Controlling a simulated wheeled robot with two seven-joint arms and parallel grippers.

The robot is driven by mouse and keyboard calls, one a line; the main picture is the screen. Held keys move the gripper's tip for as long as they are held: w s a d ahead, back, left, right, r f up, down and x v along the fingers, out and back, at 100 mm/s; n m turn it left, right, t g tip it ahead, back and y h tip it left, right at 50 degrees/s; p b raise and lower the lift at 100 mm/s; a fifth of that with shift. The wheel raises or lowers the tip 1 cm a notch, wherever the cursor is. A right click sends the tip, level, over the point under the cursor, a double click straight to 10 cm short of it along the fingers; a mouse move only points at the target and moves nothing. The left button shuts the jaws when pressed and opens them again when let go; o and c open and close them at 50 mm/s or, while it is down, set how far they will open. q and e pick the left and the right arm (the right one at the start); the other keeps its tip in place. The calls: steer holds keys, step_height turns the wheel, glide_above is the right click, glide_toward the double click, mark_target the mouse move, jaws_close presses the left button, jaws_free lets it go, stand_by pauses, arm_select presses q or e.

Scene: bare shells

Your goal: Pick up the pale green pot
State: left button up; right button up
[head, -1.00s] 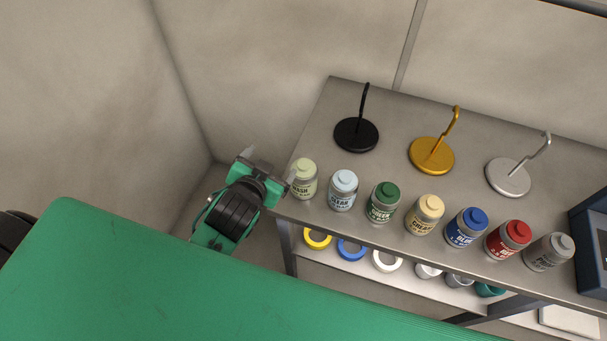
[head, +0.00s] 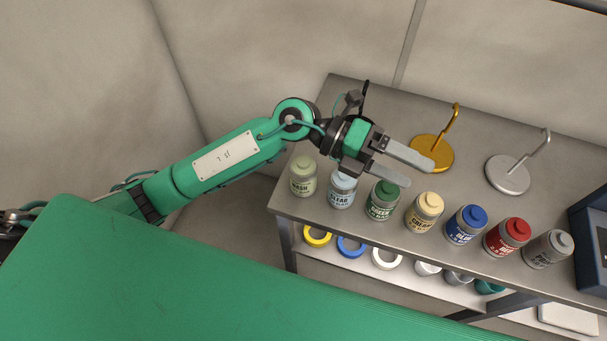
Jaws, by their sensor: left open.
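The pale green pot (head: 302,177) stands upright at the left end of the row, near the front left corner of the metal table. Its label reads "WASH". My left gripper (head: 411,166) is open and empty. It reaches over the table to the right of the pale green pot, with its fingers pointing right above the row's back side, near the dark green pot (head: 383,201). My forearm passes behind and above the pale green pot without covering it. My right gripper does not show.
The light blue pot (head: 342,188) stands close right of the pale green one, then cream (head: 424,212), blue (head: 466,225), red (head: 507,238) and grey (head: 548,249) pots. Gold (head: 431,153) and silver (head: 508,176) hook stands are behind. The black stand is mostly hidden by my gripper.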

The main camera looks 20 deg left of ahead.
arm_select(q)
steer(key=w+a+f+m+y, duration=0.2)
steer(key=a+f+y, duration=0.2)
steer(key=f+y, duration=0.25)
steer(key=n+t+y, duration=0.1)
steer(key=t+y, duration=0.2)
steer(key=y, duration=0.7)
glide_above(304, 161)
step_height(304, 161, down, 4)
steer(key=shift+w+d+r, duration=0.1)
steer(key=f+p, duration=0.1)
steer(key=f, duration=0.3)
steer(key=f+p, duration=0.1)
steer(key=f, duration=0.2)
steer(key=shift+a+f+p, duration=0.2)
steer(key=shift+f+p, duration=0.15)
steer(key=shift+p, duration=0.05)
steer(key=shift+f, duration=0.25)
steer(key=shift+f+p, duration=0.45)
steer(key=shift+p, duration=0.1)
steer(key=f, duration=0.1)
steer(key=f+p, duration=0.2)
steer(key=f, duration=0.1)
steer(key=shift+s, duration=0.35)
steer(key=shift+f, duration=0.25)
steer(key=shift+w, duration=0.1)
steer(key=c, duration=1.3)
steer(key=shift+r, duration=0.1)
